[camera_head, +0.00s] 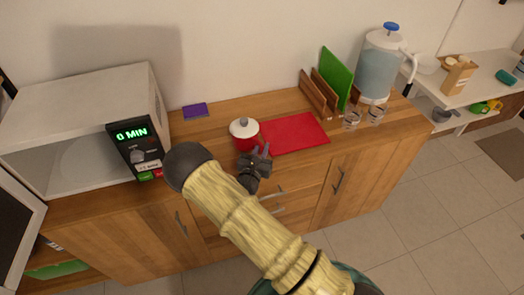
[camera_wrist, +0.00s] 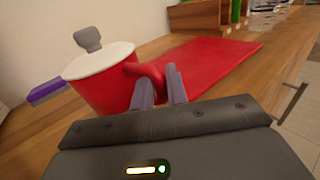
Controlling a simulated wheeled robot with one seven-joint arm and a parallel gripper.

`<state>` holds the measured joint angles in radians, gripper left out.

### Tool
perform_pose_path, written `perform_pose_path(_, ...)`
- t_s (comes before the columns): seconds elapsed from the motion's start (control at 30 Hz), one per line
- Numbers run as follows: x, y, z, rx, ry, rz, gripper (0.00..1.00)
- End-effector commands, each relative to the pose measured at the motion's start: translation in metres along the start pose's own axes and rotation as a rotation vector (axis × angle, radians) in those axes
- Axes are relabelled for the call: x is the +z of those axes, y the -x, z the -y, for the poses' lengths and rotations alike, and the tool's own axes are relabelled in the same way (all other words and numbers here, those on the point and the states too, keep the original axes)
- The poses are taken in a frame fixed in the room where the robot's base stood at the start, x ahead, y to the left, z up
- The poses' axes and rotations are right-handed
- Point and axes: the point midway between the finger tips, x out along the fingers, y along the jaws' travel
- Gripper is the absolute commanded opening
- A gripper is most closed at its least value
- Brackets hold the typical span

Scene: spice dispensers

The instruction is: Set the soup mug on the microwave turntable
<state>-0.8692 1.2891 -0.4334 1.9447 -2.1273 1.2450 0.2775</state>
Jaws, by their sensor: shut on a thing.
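The soup mug (camera_head: 244,141) is red with a white lid and a dark knob, standing upright on the wooden counter, left of a red mat. In the wrist view the mug (camera_wrist: 103,92) is at left with its handle (camera_wrist: 150,76) toward my fingers. My gripper (camera_head: 255,158) is at the near side of the mug, and in the wrist view its fingers (camera_wrist: 160,88) are closed on the handle. The microwave (camera_head: 75,115) stands at the left end of the counter with its door open at the lower left. The turntable inside is not clearly visible.
The red mat (camera_head: 294,133) lies right of the mug. A purple sponge-like block (camera_head: 195,110) lies behind it, near the wall. A wooden rack with a green board (camera_head: 336,79), two glasses (camera_head: 352,120) and a water dispenser (camera_head: 382,65) stand to the right.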

Motion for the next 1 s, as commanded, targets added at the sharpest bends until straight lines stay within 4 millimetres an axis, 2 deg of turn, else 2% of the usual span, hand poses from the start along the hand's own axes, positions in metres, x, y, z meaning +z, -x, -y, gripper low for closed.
perform_pose_path(0.13, -0.011, -0.001, 0.001, -0.002, -0.004, 0.005, 0.0)
perform_pose_path(0.47, -0.014, -0.001, 0.0, -0.001, -0.004, 0.005, 0.0)
perform_pose_path(0.5, -0.015, 0.0, 0.001, -0.002, -0.001, 0.001, 0.21)
perform_pose_path(0.6, -0.015, -0.001, 0.002, -0.004, -0.001, 0.001, 0.37)
perform_pose_path(0.9, -0.013, -0.002, 0.003, -0.006, -0.001, 0.001, 0.37)
perform_pose_path(1.0, -0.014, 0.005, 0.001, -0.002, 0.0, 0.0, 0.37)
